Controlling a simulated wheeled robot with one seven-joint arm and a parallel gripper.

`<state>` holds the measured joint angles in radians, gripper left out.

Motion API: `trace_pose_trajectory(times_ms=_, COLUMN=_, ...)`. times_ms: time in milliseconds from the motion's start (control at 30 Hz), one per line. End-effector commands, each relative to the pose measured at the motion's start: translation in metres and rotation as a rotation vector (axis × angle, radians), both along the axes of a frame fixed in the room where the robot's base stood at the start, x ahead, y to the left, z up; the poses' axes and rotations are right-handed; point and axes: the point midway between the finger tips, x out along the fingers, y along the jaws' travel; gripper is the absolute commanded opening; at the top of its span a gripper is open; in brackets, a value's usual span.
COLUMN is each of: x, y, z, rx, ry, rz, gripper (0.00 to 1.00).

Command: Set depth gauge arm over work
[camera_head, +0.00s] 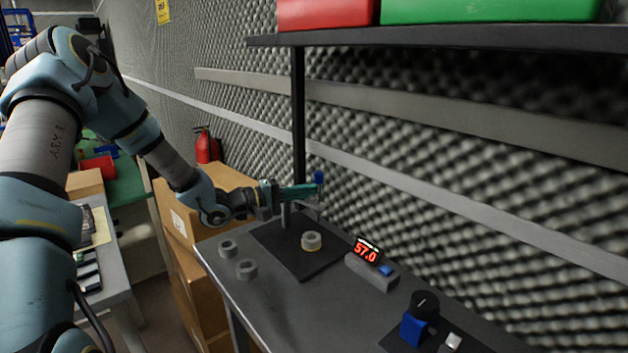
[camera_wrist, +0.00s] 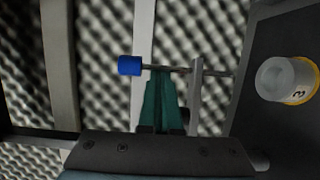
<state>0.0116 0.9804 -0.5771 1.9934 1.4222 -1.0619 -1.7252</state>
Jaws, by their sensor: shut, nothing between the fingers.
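The depth gauge stands on a dark base plate (camera_head: 285,256); its grey post (camera_head: 285,212) rises near the plate's back edge. In the wrist view a thin arm rod (camera_wrist: 180,70) passes the post (camera_wrist: 195,95) and ends in a blue knob (camera_wrist: 130,66). The knob also shows in the head view (camera_head: 319,177). My gripper (camera_head: 314,188) has its teal fingers shut and empty; in the wrist view its tips (camera_wrist: 162,74) are at the rod beside the knob. Contact is unclear.
Two grey rings (camera_head: 228,248) (camera_head: 246,269) lie left of the plate. A readout (camera_head: 367,251) showing 57.0 stands to the right, with a black dial on a blue block (camera_head: 417,318) beyond. A shelf (camera_head: 440,39) overhangs the bench; the foam wall is behind.

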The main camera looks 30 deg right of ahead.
Motion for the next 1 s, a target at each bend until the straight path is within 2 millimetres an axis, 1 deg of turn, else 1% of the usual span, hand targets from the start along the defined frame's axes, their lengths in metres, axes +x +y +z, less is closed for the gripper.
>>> trace_pose_trajectory(times_ms=33, x=-0.002, y=0.003, z=0.002, rx=0.0, ry=0.001, rz=-0.001, gripper=0.0)
trace_pose_trajectory(times_ms=200, x=-0.004, y=0.011, z=0.002, rx=0.0, ry=0.0, rz=0.0, gripper=0.0)
trace_pose_trajectory(times_ms=400, x=-0.004, y=0.018, z=0.001, rx=-0.001, ry=-0.001, rz=0.001, gripper=0.0)
trace_pose_trajectory(times_ms=1000, x=-0.005, y=0.02, z=0.0, rx=0.0, ry=-0.001, rz=0.002, gripper=0.0)
